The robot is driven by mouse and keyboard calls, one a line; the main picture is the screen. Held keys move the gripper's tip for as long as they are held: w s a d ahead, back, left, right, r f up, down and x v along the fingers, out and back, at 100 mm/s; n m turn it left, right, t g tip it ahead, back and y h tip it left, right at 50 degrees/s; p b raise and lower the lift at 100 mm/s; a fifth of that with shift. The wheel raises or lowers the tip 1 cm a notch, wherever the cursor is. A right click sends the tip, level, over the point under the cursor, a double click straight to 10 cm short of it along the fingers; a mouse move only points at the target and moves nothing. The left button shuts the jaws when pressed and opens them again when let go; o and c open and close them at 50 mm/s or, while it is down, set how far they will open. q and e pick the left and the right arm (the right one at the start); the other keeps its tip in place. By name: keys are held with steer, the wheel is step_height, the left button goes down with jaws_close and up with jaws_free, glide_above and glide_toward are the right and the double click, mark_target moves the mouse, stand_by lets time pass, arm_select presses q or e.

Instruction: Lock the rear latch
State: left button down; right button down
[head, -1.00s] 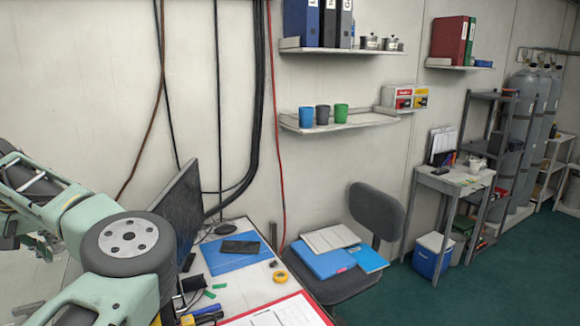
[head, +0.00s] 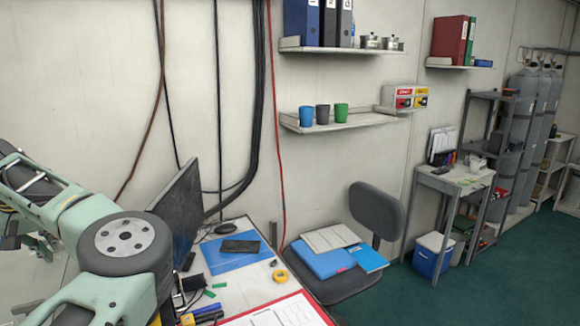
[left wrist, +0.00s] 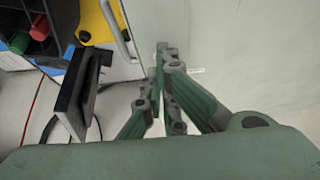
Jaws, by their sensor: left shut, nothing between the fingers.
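My left gripper (left wrist: 165,60) shows in the left wrist view with its green fingers closed together and nothing between them. It is in front of a plain pale grey-green surface (left wrist: 240,50). To the left of the fingertips is a yellow part (left wrist: 95,22) with a dark round knob (left wrist: 85,37), beside a light metal edge. I cannot tell whether this belongs to the rear latch; no latch is clearly identifiable. In the head view the left gripper (head: 40,243) is small at the left edge, partly behind my arm. My right gripper is not in view.
A desk with a monitor (head: 176,215), blue folder (head: 225,257) and yellow tape (head: 280,276) lies beside my arm. A chair (head: 376,212) holds folders. A dark slab (left wrist: 80,95) is left of the fingers in the wrist view.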

arm_select(q)
steer(key=shift+w+a, duration=0.2)
steer(key=shift+w, duration=0.05)
stand_by(0.3)
steer(key=shift+s+a+b, duration=0.1)
steer(key=shift+a+b, duration=0.1)
steer(key=shift+b, duration=0.25)
stand_by(0.4)
steer(key=shift+s+a+b, duration=0.1)
steer(key=shift+a+b, duration=0.1)
steer(key=shift+b, duration=0.1)
stand_by(0.5)
steer(key=shift+s+d+b, duration=0.15)
steer(key=shift+s+b, duration=0.2)
steer(key=shift+s, duration=0.05)
step_height(320, 180, up, 6)
steer(key=p, duration=0.4)
